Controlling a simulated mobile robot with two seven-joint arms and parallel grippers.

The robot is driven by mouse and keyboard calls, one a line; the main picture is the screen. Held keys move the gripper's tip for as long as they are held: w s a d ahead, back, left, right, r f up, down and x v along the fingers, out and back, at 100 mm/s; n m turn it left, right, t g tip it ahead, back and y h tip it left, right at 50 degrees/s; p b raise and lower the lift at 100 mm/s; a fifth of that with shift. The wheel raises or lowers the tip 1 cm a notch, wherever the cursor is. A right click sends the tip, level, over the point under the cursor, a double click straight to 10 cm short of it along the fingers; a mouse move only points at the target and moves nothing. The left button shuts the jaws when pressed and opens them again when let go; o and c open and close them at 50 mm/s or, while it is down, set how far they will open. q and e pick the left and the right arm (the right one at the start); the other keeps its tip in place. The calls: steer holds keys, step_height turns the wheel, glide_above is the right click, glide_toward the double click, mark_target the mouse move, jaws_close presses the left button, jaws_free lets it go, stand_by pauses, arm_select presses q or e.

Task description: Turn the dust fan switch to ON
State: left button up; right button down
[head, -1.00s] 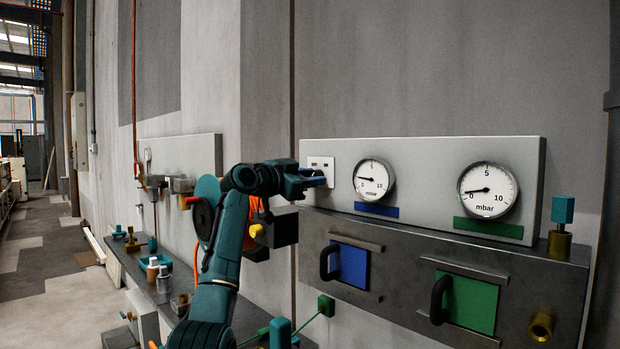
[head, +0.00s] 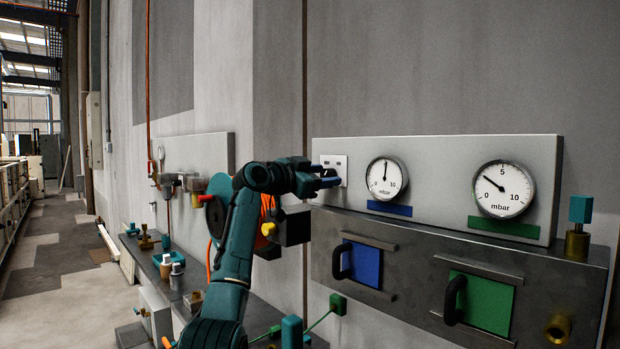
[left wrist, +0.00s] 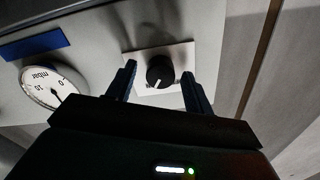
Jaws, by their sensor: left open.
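The dust fan switch is a round black knob (left wrist: 161,70) with a white mark on a white plate, seen in the left wrist view. The plate (head: 342,163) shows in the head view at the left end of the light panel; the knob is mostly hidden there by my gripper. My left gripper (head: 330,177) is at the plate, open. In the left wrist view its two fingers (left wrist: 158,68) stand on either side of the knob, with a gap on each side. The plate's lettering is too small to read. My right gripper is not in view.
Two mbar gauges, one over a blue label (head: 386,177) and one over a green label (head: 503,189), are right of the switch. Below, a dark ledge has a blue hatch (head: 361,265) and a green hatch (head: 480,303) with black handles. A bench with small parts runs left.

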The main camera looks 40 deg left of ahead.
arm_select(q)
steer(key=s+a+b, duration=0.1)
steer(key=s+b, duration=0.3)
steer(key=s, duration=0.9)
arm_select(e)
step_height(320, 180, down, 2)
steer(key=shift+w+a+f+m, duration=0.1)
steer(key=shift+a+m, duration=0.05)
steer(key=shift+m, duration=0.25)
arm_select(q)
steer(key=shift+w, duration=0.1)
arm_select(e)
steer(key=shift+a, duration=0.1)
